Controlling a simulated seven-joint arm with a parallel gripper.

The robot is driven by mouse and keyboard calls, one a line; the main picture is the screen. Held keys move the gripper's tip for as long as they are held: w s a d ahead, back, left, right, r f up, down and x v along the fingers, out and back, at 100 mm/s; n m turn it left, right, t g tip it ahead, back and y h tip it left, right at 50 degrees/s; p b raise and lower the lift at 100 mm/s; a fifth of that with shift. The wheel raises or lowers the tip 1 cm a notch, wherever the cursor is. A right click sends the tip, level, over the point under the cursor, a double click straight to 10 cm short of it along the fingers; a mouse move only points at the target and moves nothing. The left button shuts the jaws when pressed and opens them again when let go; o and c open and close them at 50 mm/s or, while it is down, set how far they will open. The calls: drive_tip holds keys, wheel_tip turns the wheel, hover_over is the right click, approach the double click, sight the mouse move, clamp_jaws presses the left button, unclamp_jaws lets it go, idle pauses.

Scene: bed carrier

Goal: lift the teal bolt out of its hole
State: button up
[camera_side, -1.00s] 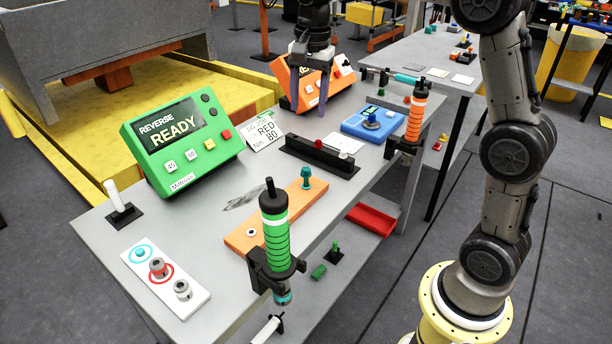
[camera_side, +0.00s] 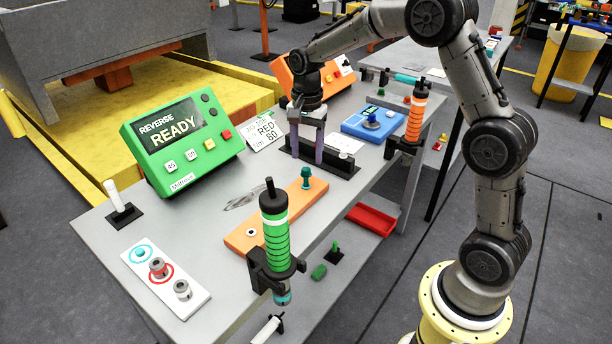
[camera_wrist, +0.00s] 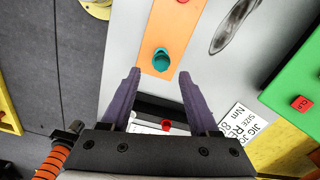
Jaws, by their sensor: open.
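The teal bolt (camera_side: 306,178) stands upright in a hole near the far end of the orange plate (camera_side: 250,237) on the grey table. In the wrist view the bolt's head (camera_wrist: 161,60) shows on the orange plate (camera_wrist: 172,20), beyond the fingertips and roughly in line with the gap between them. My gripper (camera_side: 306,160) points down behind the bolt in the side view, above the black rail. In the wrist view my gripper (camera_wrist: 158,75) has its two purple fingers apart with nothing between them. The bolt's shank in the hole is hidden.
The black rail (camera_side: 338,163) lies under my gripper. A green READY box (camera_side: 180,150) and a torque card (camera_side: 264,133) stand to the left. A green-banded driver (camera_side: 276,230) stands at the table's front edge. A blue device (camera_side: 372,122) sits to the right.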

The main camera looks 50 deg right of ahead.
sight(306, 169)
drive_tip(key=shift+w+f, duration=0.1)
drive_tip(key=shift+f, duration=1.9)
clamp_jaws()
